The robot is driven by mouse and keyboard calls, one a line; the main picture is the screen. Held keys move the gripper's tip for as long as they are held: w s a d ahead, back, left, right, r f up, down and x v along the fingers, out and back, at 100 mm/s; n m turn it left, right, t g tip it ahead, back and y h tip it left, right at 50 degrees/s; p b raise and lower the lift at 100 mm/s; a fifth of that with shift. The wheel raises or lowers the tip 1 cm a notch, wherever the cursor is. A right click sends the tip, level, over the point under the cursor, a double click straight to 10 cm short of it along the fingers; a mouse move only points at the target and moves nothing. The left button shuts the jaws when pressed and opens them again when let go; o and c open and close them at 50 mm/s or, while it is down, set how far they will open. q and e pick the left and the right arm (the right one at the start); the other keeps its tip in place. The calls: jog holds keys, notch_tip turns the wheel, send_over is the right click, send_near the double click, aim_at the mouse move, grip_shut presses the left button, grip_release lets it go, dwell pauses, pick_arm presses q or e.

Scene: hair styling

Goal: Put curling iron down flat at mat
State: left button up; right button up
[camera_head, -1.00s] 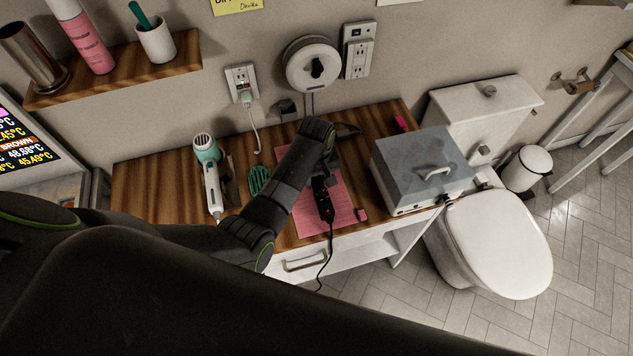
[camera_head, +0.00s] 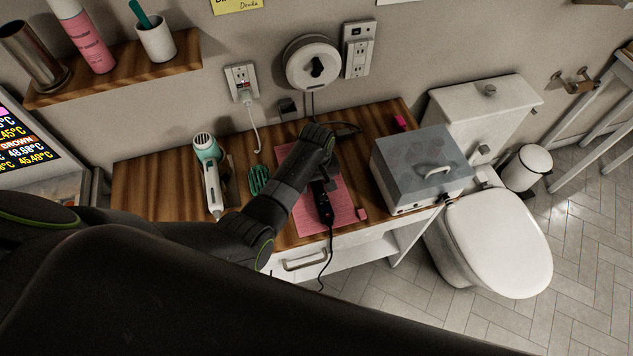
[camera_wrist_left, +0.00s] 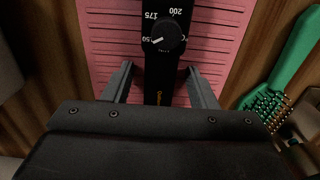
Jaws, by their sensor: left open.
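The black curling iron (camera_head: 324,208) lies on the pink mat (camera_head: 345,207), its cord running off the table's front edge. In the left wrist view the iron (camera_wrist_left: 160,75) shows its temperature dial and lies over the ridged pink mat (camera_wrist_left: 105,45). My left gripper (camera_wrist_left: 163,75) is open, with one finger on each side of the iron's body and visible gaps to it. In the head view the left gripper (camera_head: 328,178) is mostly hidden by my wrist, directly over the iron. The iron's far end is hidden by my arm. My right gripper is not seen.
Left of the mat are a green brush (camera_head: 259,181) and a white and teal hair dryer (camera_head: 211,180). The table's left end is clear.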

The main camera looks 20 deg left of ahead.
aim_at(316, 183)
pick_arm(q)
jog(key=shift+r, duration=0.1)
jog(key=shift+r, duration=0.15)
notch_tip(316, 183, up, 12)
dwell(0.4)
jog(key=shift+f, duration=0.2)
